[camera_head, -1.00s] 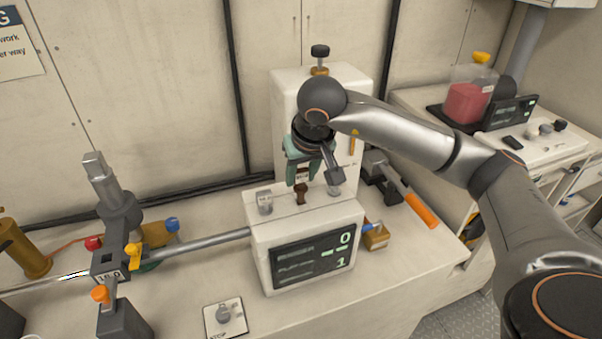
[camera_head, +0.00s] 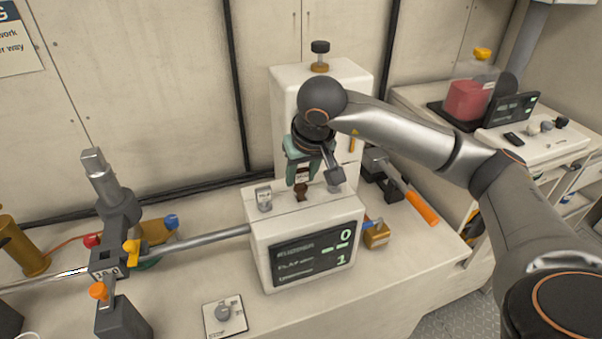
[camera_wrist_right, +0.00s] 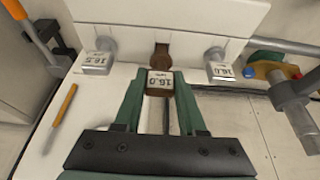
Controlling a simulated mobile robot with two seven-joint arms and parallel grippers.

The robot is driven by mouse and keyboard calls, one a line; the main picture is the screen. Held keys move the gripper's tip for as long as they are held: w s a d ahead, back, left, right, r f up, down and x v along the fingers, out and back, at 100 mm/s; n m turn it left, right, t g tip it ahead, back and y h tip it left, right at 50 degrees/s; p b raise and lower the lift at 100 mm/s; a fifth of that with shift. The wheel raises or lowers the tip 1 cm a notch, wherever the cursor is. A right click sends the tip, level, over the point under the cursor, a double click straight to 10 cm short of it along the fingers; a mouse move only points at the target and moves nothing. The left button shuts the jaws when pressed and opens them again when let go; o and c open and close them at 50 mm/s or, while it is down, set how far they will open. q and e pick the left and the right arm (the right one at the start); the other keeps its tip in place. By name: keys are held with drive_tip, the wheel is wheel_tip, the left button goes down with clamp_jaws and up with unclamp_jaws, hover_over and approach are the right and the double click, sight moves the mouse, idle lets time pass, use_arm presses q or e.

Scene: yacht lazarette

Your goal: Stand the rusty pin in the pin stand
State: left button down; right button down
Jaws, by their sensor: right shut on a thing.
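The rusty pin (camera_head: 300,191) is brown, with a pale label on its head. My right gripper (camera_head: 302,174) has green fingers and is shut on it, over the top of the white box with the display. In the right wrist view the pin's labelled head (camera_wrist_right: 160,84) sits between the fingers (camera_wrist_right: 160,105). The white box (camera_head: 258,225) seems to be the pin stand; a grey labelled pin (camera_head: 264,199) stands at its left and another (camera_head: 335,188) at its right. The rusty pin is between them. I cannot tell whether its lower end is seated. My left gripper is out of view.
A metal shaft (camera_head: 205,240) with clamps runs into the box's left side. A tall white housing (camera_head: 285,100) stands behind. An orange-handled tool (camera_head: 420,206) lies to the right. A small square plate with a knob (camera_head: 224,315) lies in front. The front right bench is clear.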

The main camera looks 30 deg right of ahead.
drive_tip(key=shift+f+b, duration=0.85)
drive_tip(key=shift+f, duration=0.2)
drive_tip(key=shift+c, duration=2)
unclamp_jaws()
drive_tip(key=v, duration=1.2)
drive_tip(key=shift+s+r, duration=0.15)
drive_tip(key=shift+r, duration=0.05)
drive_tip(key=shift+a, duration=0.1)
